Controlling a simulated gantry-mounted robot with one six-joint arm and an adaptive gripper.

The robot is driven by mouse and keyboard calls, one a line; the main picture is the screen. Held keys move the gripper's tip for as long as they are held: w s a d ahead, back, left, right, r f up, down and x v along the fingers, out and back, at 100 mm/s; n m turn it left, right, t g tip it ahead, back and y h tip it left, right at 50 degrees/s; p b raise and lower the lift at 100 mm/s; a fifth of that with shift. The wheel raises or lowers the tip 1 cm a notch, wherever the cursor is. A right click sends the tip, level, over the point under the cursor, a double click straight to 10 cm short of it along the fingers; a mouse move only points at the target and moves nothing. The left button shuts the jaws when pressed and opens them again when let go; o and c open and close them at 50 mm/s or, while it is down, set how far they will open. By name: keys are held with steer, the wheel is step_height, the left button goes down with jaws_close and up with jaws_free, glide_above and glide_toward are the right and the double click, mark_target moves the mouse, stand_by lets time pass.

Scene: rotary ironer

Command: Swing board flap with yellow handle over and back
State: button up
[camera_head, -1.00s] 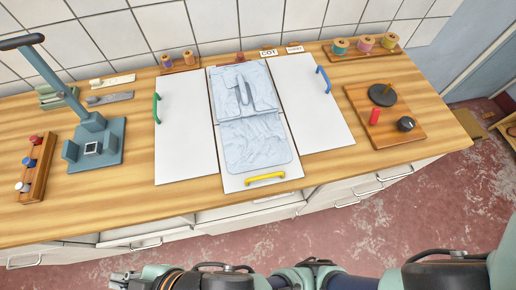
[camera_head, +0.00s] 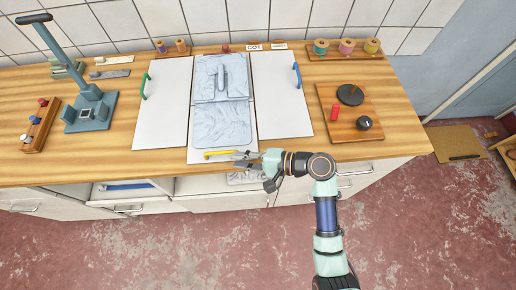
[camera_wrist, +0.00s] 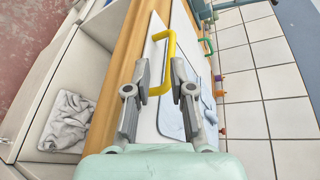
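The middle board flap (camera_head: 198,158) lies flat on the wooden counter with the yellow handle (camera_head: 222,153) at its front edge. A pale blue-grey folded garment (camera_head: 221,125) lies on the boards, its lower part over this flap. My gripper (camera_head: 246,158) is at the counter's front edge, by the right end of the yellow handle. In the wrist view my gripper (camera_wrist: 161,72) has its fingers apart, with the yellow handle (camera_wrist: 171,62) standing between them. I cannot tell whether a finger touches it. The garment's edge (camera_wrist: 172,115) shows behind the fingers.
A left white board (camera_head: 162,110) has a green handle (camera_head: 145,86); a right one (camera_head: 281,95) has a blue handle (camera_head: 297,75). A block with a red peg and black knob (camera_head: 352,113) stands right, a blue-grey press (camera_head: 88,110) left. Below, an open drawer holds grey cloth (camera_wrist: 65,120).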

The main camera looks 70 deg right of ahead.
mark_target(228, 153)
steer(key=shift+s+d+r+m+t, duration=0.2)
steer(key=shift+s+d+m+t, duration=0.1)
steer(key=shift+s+d+m, duration=0.55)
steer(key=shift+s, duration=0.2)
steer(key=shift+w+r, duration=0.1)
steer(key=shift+w, duration=0.45)
steer(key=x, duration=0.7)
steer(key=shift+w, duration=0.4)
jaws_close()
